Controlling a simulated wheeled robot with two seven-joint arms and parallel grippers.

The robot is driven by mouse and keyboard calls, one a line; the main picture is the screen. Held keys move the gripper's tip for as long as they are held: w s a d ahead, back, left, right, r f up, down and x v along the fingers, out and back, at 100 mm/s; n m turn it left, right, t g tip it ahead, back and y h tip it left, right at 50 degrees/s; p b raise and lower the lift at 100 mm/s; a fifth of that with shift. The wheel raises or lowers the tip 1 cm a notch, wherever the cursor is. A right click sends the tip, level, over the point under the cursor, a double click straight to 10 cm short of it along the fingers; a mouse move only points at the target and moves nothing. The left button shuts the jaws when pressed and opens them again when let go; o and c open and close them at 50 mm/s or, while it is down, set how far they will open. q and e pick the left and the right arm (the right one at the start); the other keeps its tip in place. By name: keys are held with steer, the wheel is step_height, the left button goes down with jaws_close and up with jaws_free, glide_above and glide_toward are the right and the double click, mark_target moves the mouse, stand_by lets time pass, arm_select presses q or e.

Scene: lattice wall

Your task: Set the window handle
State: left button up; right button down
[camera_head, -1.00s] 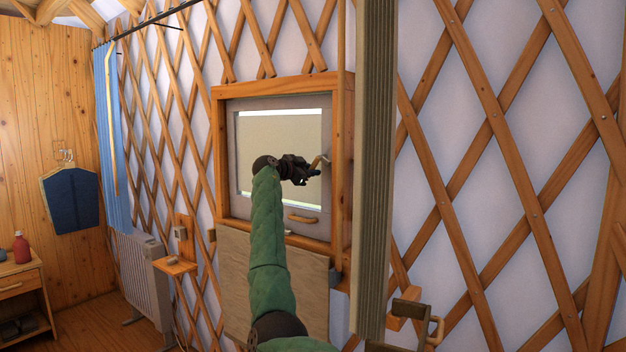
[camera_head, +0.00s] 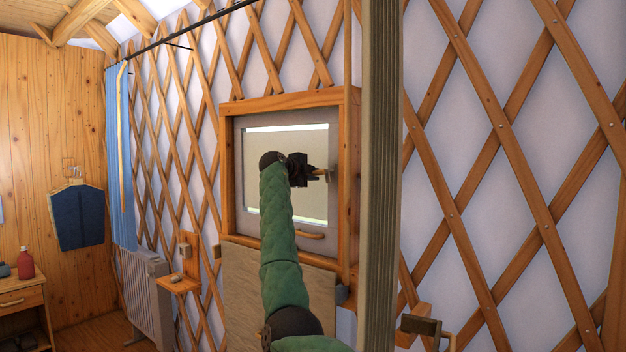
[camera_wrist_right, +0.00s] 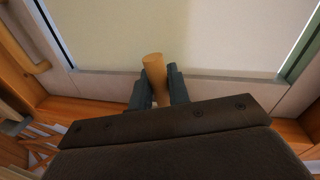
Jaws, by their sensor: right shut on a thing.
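The window (camera_head: 285,140) is a grey sash with a pale pane in a wooden frame, and it appears closed. Its small handle (camera_head: 327,174) sits on the right side of the sash and points roughly sideways to the left. My right gripper (camera_head: 316,174) is at the handle, its arm in a green sleeve. In the right wrist view the wooden grip of the handle (camera_wrist_right: 153,66) stands between the two dark fingers of the right gripper (camera_wrist_right: 158,88), which are shut on it. The handle's base is hidden by the gripper there. My left gripper is not in view.
A wooden pull bar (camera_head: 311,235) is on the lower sash. A tall ribbed post (camera_head: 379,180) stands close to the window's right. A dark latch (camera_head: 421,325) is at lower right. A small wall shelf (camera_head: 180,283) and a radiator (camera_head: 147,295) are at left.

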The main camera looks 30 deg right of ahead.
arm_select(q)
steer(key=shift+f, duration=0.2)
arm_select(e)
steer(key=shift+r+m, duration=0.15)
steer(key=shift+m, duration=0.15)
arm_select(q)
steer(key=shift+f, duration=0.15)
arm_select(e)
steer(key=c, duration=1.4)
jaws_free()
steer(key=shift+d, duration=0.1)
